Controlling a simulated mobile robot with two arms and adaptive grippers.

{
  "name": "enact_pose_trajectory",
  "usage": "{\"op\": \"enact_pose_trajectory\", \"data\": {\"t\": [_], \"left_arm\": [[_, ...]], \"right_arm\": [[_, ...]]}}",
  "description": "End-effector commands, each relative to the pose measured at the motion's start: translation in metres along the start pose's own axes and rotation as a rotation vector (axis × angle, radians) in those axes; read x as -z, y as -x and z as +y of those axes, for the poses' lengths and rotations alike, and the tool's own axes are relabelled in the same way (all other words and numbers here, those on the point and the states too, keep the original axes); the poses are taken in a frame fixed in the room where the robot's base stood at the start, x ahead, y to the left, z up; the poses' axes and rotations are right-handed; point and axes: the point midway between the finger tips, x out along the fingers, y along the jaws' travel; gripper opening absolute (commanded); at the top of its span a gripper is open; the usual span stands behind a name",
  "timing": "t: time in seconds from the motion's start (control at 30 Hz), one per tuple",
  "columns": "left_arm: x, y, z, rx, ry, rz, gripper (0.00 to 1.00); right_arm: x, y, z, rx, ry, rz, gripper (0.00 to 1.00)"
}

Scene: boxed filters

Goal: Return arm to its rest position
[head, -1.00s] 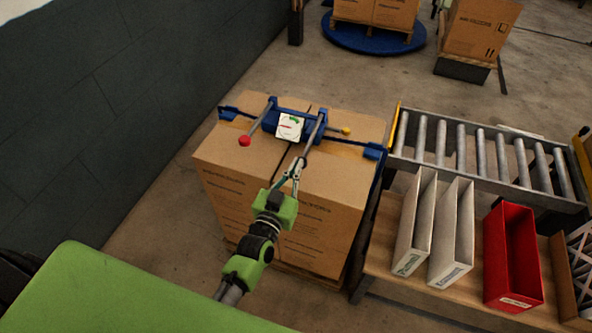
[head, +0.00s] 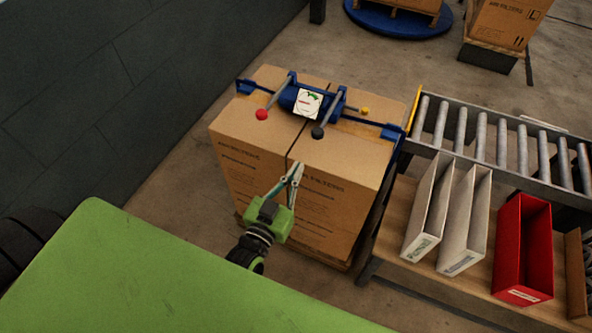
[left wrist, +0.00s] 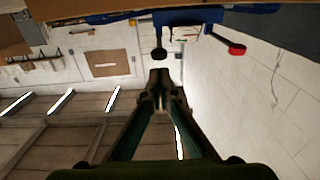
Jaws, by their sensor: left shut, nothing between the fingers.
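My left gripper (head: 293,173) is in front of the two side-by-side cartons (head: 258,160) in the head view. It is shut and empty, its fingertips below the cartons' top edge as seen there. In the left wrist view its fingers (left wrist: 160,85) come together at the middle. A blue strapping tool (head: 330,108) with a white gauge lies across the carton tops. It has a red knob (head: 261,114), a black knob (head: 318,132) and a yellow knob (head: 365,111). The red knob (left wrist: 236,49) and black knob (left wrist: 159,55) also show in the left wrist view. My right gripper is not seen.
A wooden bench (head: 392,265) at the right holds two white bins (head: 462,225) and a red bin (head: 522,245). A roller conveyor (head: 500,145) runs behind them. A dark block wall (head: 100,100) stands at the left. Bare floor (head: 165,180) lies between wall and cartons.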

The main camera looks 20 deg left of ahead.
Motion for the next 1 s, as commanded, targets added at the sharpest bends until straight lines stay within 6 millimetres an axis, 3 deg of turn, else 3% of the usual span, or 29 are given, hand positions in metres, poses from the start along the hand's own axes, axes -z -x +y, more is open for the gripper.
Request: {"op": "enact_pose_trajectory", "data": {"t": [0.57,0.67,0.77,0.87,1.0], "left_arm": [[-0.001,0.0,0.0,0.0,0.0,-0.002,0.0],[-0.015,0.001,0.002,-0.007,-0.001,-0.032,0.0],[-0.057,0.007,0.008,-0.027,-0.003,-0.119,0.0],[-0.121,0.022,0.016,-0.056,-0.011,-0.259,0.0],[-0.222,0.064,0.023,-0.095,-0.024,-0.492,0.0]], "right_arm": [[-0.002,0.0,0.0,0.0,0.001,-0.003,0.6],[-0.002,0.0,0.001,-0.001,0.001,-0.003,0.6],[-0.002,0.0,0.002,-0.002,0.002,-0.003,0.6],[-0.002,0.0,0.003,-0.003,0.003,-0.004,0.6],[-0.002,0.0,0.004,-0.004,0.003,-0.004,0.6]]}}
